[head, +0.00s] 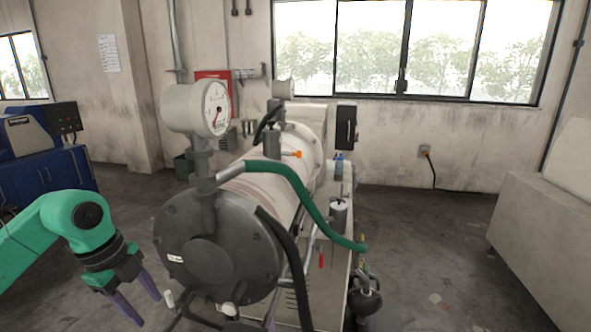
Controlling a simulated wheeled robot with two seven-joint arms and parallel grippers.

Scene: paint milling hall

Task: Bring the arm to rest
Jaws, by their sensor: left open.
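My left arm (45,228) is green and comes in from the left edge. Its wrist bends down at a dark joint. My left gripper (141,307) has two purple fingers that point down and stand apart, with nothing between them. It hangs over the floor to the left of the mill's dark round end cover (215,250), apart from it as far as I can see. My right gripper is not in view.
A blue cabinet (50,180) stands at the left, a pale block (550,215) at the right. Floor (435,220) between mill and block is mostly clear.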

